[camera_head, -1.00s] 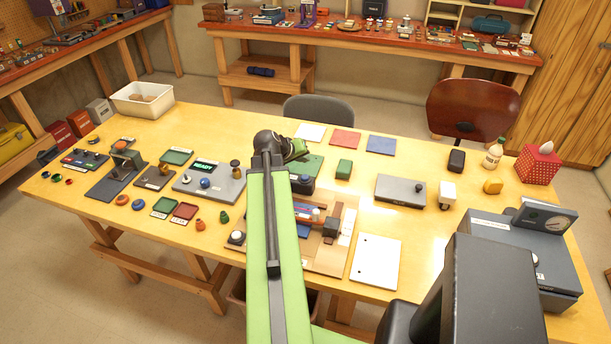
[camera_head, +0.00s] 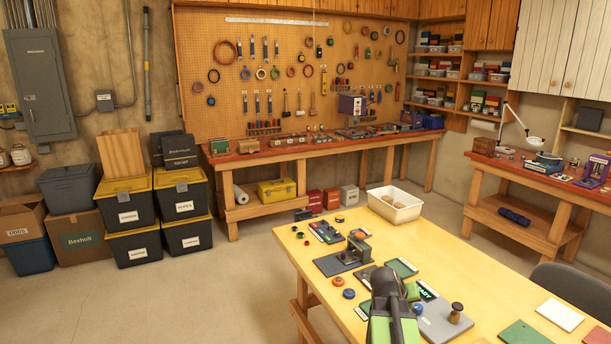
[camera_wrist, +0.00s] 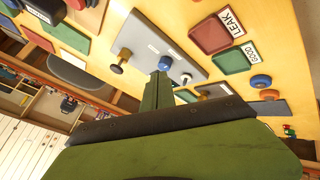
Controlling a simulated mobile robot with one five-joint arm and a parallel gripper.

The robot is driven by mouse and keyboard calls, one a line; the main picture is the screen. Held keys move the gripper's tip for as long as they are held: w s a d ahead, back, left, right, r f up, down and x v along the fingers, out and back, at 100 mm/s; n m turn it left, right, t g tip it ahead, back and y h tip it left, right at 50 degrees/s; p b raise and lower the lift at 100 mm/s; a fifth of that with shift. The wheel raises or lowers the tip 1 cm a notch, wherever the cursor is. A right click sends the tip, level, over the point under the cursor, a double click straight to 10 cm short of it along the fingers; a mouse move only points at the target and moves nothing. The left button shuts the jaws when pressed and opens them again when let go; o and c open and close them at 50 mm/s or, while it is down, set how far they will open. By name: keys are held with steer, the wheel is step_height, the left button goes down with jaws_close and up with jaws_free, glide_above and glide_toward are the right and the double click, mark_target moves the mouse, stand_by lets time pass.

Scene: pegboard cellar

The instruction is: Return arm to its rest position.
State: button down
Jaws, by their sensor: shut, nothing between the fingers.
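My gripper (camera_wrist: 158,92) shows in the wrist view as green fingers shut together, with nothing between them. It hangs over the yellow table (camera_head: 415,248), above the grey panel (camera_wrist: 140,45) with knobs, and does not visibly touch it. In the head view my arm (camera_head: 390,300) rises at the bottom, in front of the grey panel (camera_head: 440,325). Its dark end joint hides most of the gripper there.
A white bin (camera_head: 394,206) stands at the table's far end. Red and green trays (camera_wrist: 215,34) and small knobs lie near the gripper. A grey chair (camera_head: 570,290) stands at the right. Floor left of the table is clear; stacked black bins (camera_head: 184,204) stand farther back.

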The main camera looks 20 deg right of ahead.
steer(key=w+a+f+n+y, duration=0.1)
steer(key=w+a, duration=0.2)
steer(key=a, duration=0.7)
steer(key=w+a+f+n+t+y, duration=0.1)
steer(key=w+a+n+y, duration=0.1)
steer(key=a, duration=0.8)
steer(key=w+a+f+n+y, duration=0.1)
steer(key=w+a+f, duration=0.15)
steer(key=a, duration=0.75)
steer(key=s+a+n+g+y, duration=0.1)
steer(key=s+a+y, duration=0.1)
steer(key=a, duration=0.5)
steer(key=s+a+f+n+g+y, duration=0.1)
steer(key=s+a+g, duration=0.1)
steer(key=s+a, duration=0.2)
steer(key=a, duration=0.2)
steer(key=shift+s+a+f+y, duration=0.2)
steer(key=shift+s+a+y, duration=0.15)
steer(key=shift+s+y, duration=0.05)
